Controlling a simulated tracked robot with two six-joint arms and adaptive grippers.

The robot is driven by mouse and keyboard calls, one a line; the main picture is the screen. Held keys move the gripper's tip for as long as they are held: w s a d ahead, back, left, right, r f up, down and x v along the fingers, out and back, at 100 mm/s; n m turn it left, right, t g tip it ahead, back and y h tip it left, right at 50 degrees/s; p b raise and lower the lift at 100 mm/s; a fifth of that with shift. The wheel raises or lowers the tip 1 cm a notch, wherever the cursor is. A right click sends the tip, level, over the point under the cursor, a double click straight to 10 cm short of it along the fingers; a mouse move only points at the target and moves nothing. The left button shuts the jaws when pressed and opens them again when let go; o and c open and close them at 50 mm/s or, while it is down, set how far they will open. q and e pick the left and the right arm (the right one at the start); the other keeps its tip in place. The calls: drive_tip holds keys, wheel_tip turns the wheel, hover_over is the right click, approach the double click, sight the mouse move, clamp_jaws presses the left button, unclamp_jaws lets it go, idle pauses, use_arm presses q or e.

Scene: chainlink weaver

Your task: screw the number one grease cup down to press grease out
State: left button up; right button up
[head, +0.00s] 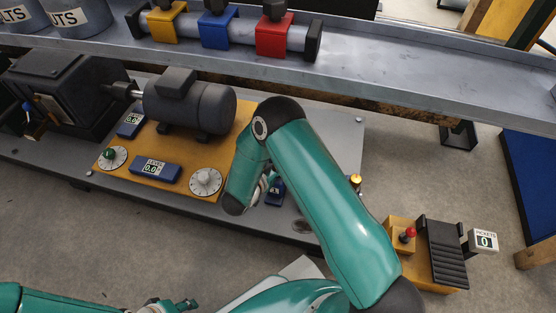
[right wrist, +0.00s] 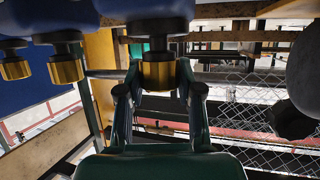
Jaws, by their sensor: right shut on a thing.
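In the right wrist view my right gripper (right wrist: 158,88) is shut on a brass grease cup (right wrist: 157,72) with a dark top, one finger on each side. Two more brass cups with dark tops, a middle one (right wrist: 66,69) and a far-left one (right wrist: 15,69), stand in line to its left. No number shows on any cup. In the head view my right forearm hides most of the right gripper and the held cup. My left gripper (head: 172,304) is at the bottom edge of the head view, away from the cups, and its jaw opening is unclear.
A dark motor (head: 190,103) sits on an orange plate (head: 232,131) with dials and blue displays. A grey shelf (head: 375,65) with yellow, blue and red clamps runs behind. A pedal box (head: 443,250) and pickets counter (head: 484,240) are at right. Chain-link mesh (right wrist: 250,115) shows in the wrist view.

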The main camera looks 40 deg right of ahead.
drive_tip(key=m+g+h, duration=0.1)
drive_tip(key=m+g, duration=0.2)
drive_tip(key=shift+w+p, duration=0.1)
drive_tip(key=shift+p, duration=0.2)
drive_tip(key=m+g, duration=0.2)
drive_tip(key=g, duration=0.1)
drive_tip(key=shift+f+m, duration=0.15)
drive_tip(key=shift+m, duration=0.15)
drive_tip(key=m+g+b, duration=0.2)
drive_tip(key=m+g, duration=0.1)
drive_tip(key=g, duration=0.1)
drive_tip(key=shift+d+f+y, duration=0.1)
drive_tip(key=shift+y, duration=0.2)
drive_tip(key=shift+m+g+y+b, duration=0.6)
drive_tip(key=shift+m+g+b, duration=0.15)
drive_tip(key=shift+m+g, duration=0.65)
drive_tip(key=shift+s+r, duration=0.2)
drive_tip(key=o, duration=1.2)
drive_tip(key=shift+w, duration=0.1)
wheel_tip(320, 180, up, 10)
drive_tip(key=shift+f, duration=0.1)
